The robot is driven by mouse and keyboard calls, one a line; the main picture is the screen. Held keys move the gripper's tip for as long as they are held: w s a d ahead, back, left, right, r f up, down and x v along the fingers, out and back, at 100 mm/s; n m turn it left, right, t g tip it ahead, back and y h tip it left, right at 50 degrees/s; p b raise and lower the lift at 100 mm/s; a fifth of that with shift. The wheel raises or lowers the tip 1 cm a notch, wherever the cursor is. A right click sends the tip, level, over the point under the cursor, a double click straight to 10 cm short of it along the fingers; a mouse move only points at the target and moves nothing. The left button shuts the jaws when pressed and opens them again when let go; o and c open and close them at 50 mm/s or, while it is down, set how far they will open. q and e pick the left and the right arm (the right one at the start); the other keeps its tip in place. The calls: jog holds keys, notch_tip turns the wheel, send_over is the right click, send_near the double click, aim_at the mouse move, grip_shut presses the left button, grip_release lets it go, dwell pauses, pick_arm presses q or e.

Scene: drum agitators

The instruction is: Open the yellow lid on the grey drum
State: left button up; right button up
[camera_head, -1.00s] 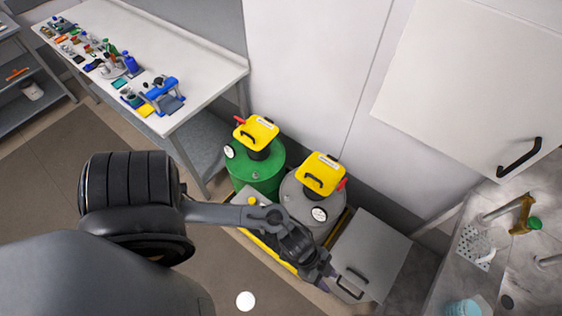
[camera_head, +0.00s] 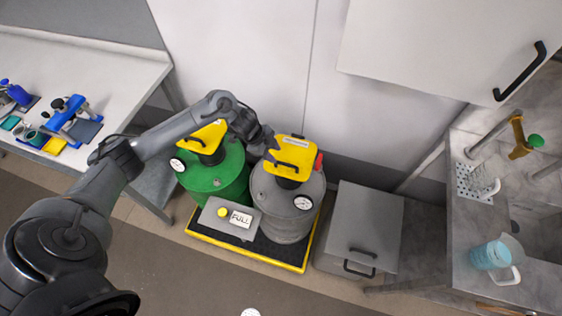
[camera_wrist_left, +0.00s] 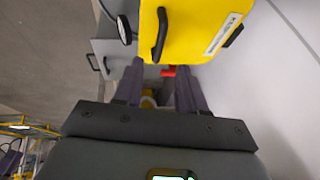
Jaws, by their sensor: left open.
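The grey drum (camera_head: 283,215) stands on the right of a tray, with a round gauge (camera_head: 303,202) on it. Its yellow lid (camera_head: 297,148) is down, with a black handle on the front and a red lever (camera_head: 319,161) at the right. My left gripper (camera_head: 271,150) is open at the lid's left edge; contact cannot be told. In the left wrist view the open fingers (camera_wrist_left: 155,72) are just below the yellow lid (camera_wrist_left: 205,22) and its black handle (camera_wrist_left: 160,36), with a red part (camera_wrist_left: 168,71) between the fingertips. My right gripper is not in view.
A green drum (camera_head: 215,180) with another yellow lid (camera_head: 203,138) stands left, under my arm. Both drums stand in a yellow-rimmed tray (camera_head: 250,260) with a "FULL" box (camera_head: 230,217). A grey cabinet (camera_head: 365,230) stands close on the right; a wall is behind.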

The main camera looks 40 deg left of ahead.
aim_at(284, 164)
pick_arm(q)
jog(key=b+x, duration=0.1)
jog(key=x, duration=0.6)
jog(key=shift+w+d+f, duration=0.1)
jog(key=shift+w+f, duration=0.05)
jog(key=shift+f, duration=0.15)
grip_shut()
